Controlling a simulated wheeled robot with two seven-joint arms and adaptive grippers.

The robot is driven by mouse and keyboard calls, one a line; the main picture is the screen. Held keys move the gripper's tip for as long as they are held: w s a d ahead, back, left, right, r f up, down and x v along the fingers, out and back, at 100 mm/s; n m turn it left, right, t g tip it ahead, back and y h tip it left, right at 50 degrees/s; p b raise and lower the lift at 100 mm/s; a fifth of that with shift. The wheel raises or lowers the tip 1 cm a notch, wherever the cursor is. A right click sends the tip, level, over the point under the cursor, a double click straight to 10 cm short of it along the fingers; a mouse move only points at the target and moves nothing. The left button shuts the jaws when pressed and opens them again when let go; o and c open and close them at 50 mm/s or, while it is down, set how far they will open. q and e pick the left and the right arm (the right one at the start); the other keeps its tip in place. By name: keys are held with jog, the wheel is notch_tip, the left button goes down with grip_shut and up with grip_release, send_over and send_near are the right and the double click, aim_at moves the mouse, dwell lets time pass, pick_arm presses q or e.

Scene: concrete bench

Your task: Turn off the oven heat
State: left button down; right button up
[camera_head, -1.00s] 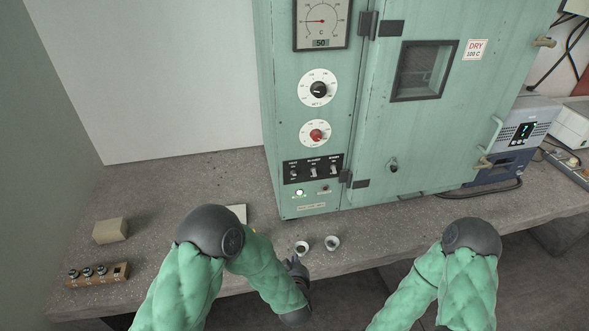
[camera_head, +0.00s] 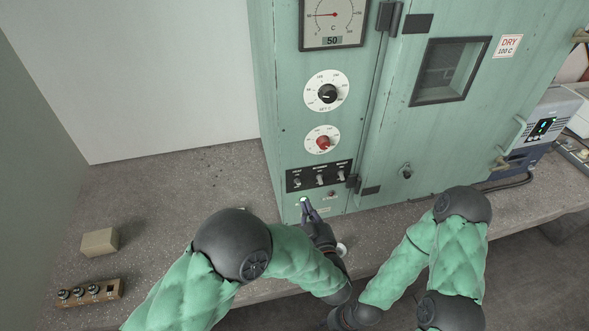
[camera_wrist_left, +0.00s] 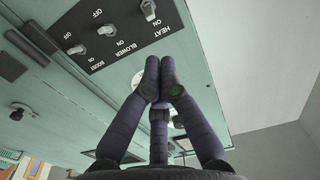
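The green oven (camera_head: 290,110) stands on the bench. Its black switch panel (camera_head: 310,186) carries three toggles; the HEAT switch (camera_head: 297,182) is the leftmost, and I cannot tell its position for sure. In the left wrist view the HEAT switch (camera_wrist_left: 149,10) shows at the top, beyond my fingertips. My left gripper (camera_head: 306,206) is raised in front of the oven's lower front, just below the panel, with its fingers together and nothing seen between them. The fingertips (camera_wrist_left: 160,78) seem apart from the switch. My right gripper's fingers are not discernible at the bottom edge.
A black dial (camera_head: 327,94) and a red dial (camera_head: 322,142) sit above the panel. A small white cup (camera_head: 341,249) is partly hidden by my left gripper. A beige block (camera_head: 99,242) and a wooden connector strip (camera_head: 90,293) lie left.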

aim_at(296, 173)
pick_arm(q)
jog(key=b+x, duration=0.1)
jog(key=x, duration=0.9)
jog(key=shift+r+b, duration=0.15)
jog(key=shift+b, duration=0.2)
dwell(0.3)
